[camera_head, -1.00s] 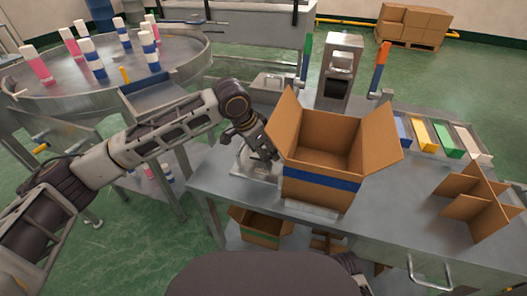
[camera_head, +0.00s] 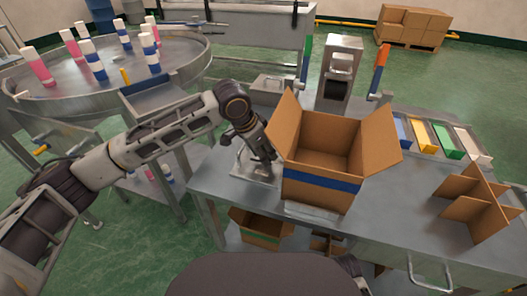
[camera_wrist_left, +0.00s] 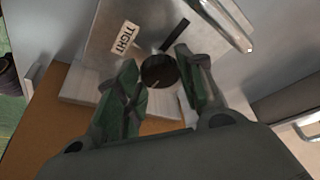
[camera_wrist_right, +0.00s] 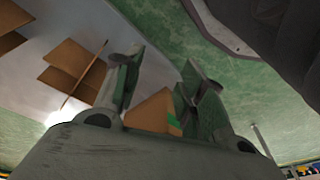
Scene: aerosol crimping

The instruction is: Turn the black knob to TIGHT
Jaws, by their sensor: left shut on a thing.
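The black knob (camera_wrist_left: 159,71) shows in the left wrist view on a metal plate (camera_wrist_left: 100,71). A white tag reading TIGHT (camera_wrist_left: 125,37) lies up and left of the knob, and a black bar (camera_wrist_left: 174,35) lies up and right of it. My left gripper (camera_wrist_left: 157,58) has its fingers on either side of the knob, shut on it. In the head view my left gripper (camera_head: 262,150) points down beside the open cardboard box; the knob is hidden there. My right gripper (camera_wrist_right: 160,70) shows in its wrist view with fingers apart and nothing between them.
The open cardboard box (camera_head: 320,187) stands close to the right of my left gripper. A metal machine (camera_head: 338,85) stands behind it. Cardboard dividers (camera_head: 475,203) stand on the table at right. A round table with several cans (camera_head: 110,90) is at left.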

